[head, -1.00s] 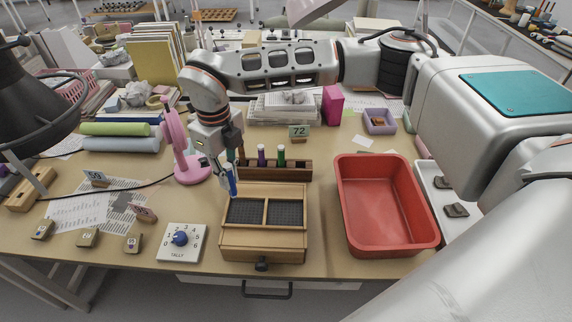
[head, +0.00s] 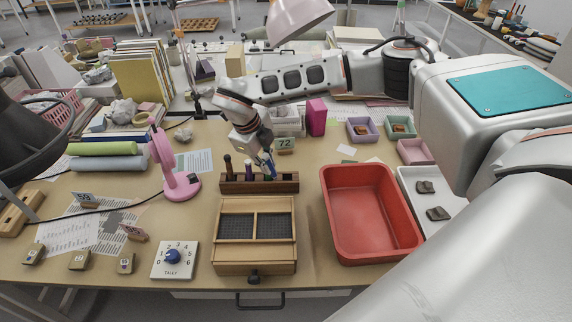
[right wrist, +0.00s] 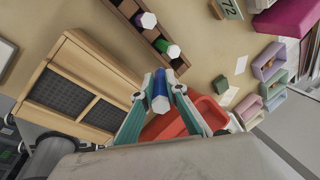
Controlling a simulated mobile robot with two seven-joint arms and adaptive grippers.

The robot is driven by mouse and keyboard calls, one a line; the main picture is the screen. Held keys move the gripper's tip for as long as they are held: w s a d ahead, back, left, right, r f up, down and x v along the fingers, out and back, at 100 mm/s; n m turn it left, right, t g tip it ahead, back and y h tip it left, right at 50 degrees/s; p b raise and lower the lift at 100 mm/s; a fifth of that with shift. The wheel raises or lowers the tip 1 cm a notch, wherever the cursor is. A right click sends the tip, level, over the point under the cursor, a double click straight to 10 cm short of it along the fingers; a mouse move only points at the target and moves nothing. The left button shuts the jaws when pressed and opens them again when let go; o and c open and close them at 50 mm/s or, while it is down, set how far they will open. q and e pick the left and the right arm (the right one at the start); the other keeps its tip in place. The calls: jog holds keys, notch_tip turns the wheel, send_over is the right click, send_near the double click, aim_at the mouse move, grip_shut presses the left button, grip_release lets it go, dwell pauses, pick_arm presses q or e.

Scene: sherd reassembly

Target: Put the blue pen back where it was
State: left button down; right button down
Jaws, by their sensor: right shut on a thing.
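My right gripper (head: 266,163) is shut on the blue pen (head: 270,160), which it holds upright above the wooden pen rack (head: 284,187). In the right wrist view the blue pen (right wrist: 160,92) stands between the two fingertips, beside the near end of the rack (right wrist: 127,9). The rack holds a dark-topped pen (head: 228,165), a purple pen (head: 248,168) and a green pen (right wrist: 173,51). The gripper largely hides the green pen in the head view. Whether the blue pen's lower end touches the rack cannot be told. My left gripper is not in view.
A wooden box with two dark mesh panels (head: 255,204) stands in front of the rack. A red tray (head: 333,214) is to the right, a pink stand (head: 180,183) to the left. The number 72 sign (head: 286,143) stands just behind the rack.

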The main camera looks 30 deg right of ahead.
jog(key=d, duration=0.1)
jog(key=d+f, duration=0.1)
jog(key=d, duration=0.1)
jog(key=w+d+f, duration=0.1)
jog(key=shift+d+f, duration=0.2)
jog(key=shift+d, duration=0.15)
jog(key=shift+w+d+f, duration=0.1)
jog(key=shift+d+f, duration=0.05)
jog(key=shift+f, duration=0.4)
jog(key=x, duration=0.2)
jog(key=shift+d+f+p, duration=0.15)
jog(key=shift+f+p, duration=0.2)
jog(key=shift+f, duration=0.05)
jog(key=y, duration=0.1)
jog(key=d+y+p, duration=0.1)
jog(key=y, duration=0.1)
jog(key=shift+w+d+g, duration=0.1)
jog(key=shift+d+g, duration=0.2)
jog(key=shift+g, duration=0.1)
jog(key=shift+w+f, duration=0.1)
jog(key=shift+f, duration=0.3)
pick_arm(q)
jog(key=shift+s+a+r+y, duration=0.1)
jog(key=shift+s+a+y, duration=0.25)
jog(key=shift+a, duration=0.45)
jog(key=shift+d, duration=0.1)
